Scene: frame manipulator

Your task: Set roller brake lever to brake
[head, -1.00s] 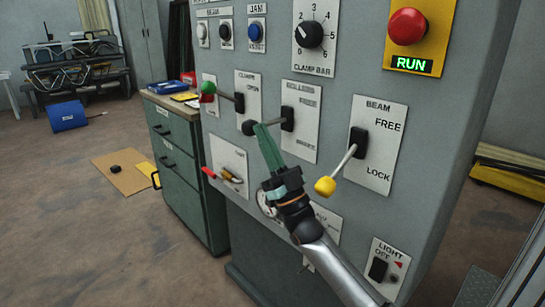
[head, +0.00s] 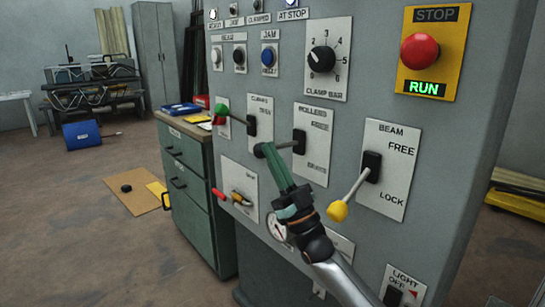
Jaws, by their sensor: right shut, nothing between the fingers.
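The roller lever (head: 283,146) sticks out to the left from a black pivot on the plate marked ROLLERS (head: 313,170). Its rod is close to level, dipping slightly toward a dark knob (head: 259,150) at its end. The plate's lower lettering is too small to read surely. My right gripper (head: 268,150) has slim green fingers, shut and empty. Its tips are at the knob end of the lever, overlapping it in the picture; I cannot tell whether they touch. My left gripper is not in view.
The green-knobbed clamp lever (head: 222,110) is to the left, and the yellow-knobbed beam lever (head: 338,211) is to the right. A red stop button (head: 420,51) sits above a lit RUN sign. A drawer cabinet (head: 195,190) stands beside the panel.

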